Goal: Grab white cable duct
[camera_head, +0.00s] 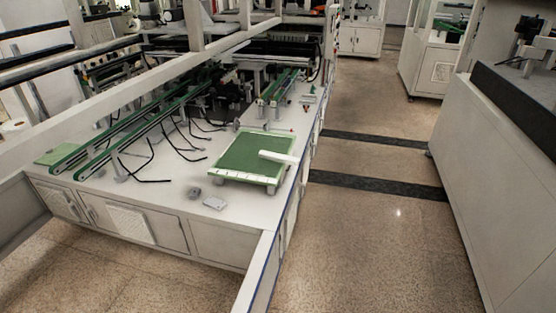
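A short white bar (277,157), which looks like the white cable duct, lies across the right side of a green board (243,152). The board rests on the near right part of a white workbench (180,225). A white strip with several marks (238,177) runs along the board's near edge. I cannot tell for certain which white piece is the cable duct. Neither of my grippers shows in this view.
Green conveyor rails (125,125) and loose black cables (190,140) occupy the bench's left and middle. White frame beams cross at left. A speckled floor aisle (365,240) is free; a white cabinet (490,170) stands right.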

